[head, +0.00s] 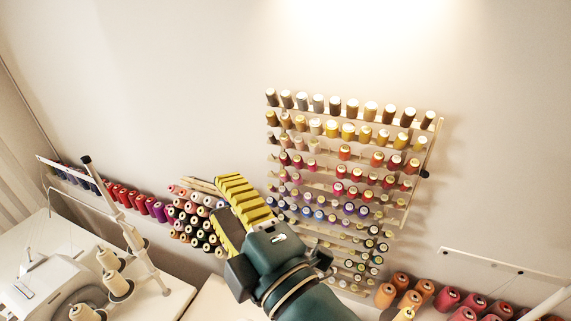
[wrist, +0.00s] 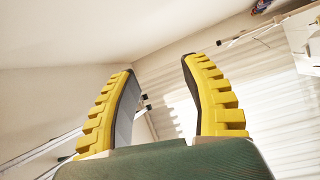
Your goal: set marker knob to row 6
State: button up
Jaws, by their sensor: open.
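The thread rack (head: 433,135) hangs on the wall, with rows of colourful spools. A small dark knob (head: 425,174) sits on the rack's right edge, near the height of the third or fourth row from the top; I take it as the marker knob. No row numbers are readable. My gripper (head: 227,197) is open and empty, in front of the rack's lower left, well left of and apart from the knob. In the wrist view my gripper (wrist: 158,72) shows its two yellow fingers spread, with nothing between them; the knob is not visible there.
A white sewing machine (head: 45,285) stands at lower left with cone spools and a thread stand (head: 125,215). A bundle of cones (head: 195,225) sits left of my gripper. Orange and red spools (head: 415,292) stand at lower right. The wall above the rack is clear.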

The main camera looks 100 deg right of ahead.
jog(key=s+d+f+m+g+h+b, duration=0.1)
jog(key=s+d+f+g, duration=0.15)
jog(key=s, duration=0.35)
jog(key=s+d+f+m+g+b, duration=0.1)
jog(key=s+f+m+g+b, duration=0.1)
jog(key=s+g, duration=0.3)
jog(key=s+d+f+m+g+h+b, duration=0.1)
jog(key=s+d+f+g, duration=0.15)
jog(key=s, duration=0.45)
jog(key=m+g+y+b, duration=0.2)
jog(key=m+g+b, duration=0.25)
jog(key=g, duration=0.35)
send_near(425, 177)
jog(key=shift+m, duration=0.35)
jog(key=p+x, duration=0.3)
jog(key=x, duration=0.7)
jog(key=shift+s+d, duration=0.15)
jog(key=shift+d, duration=0.15)
grip_shut()
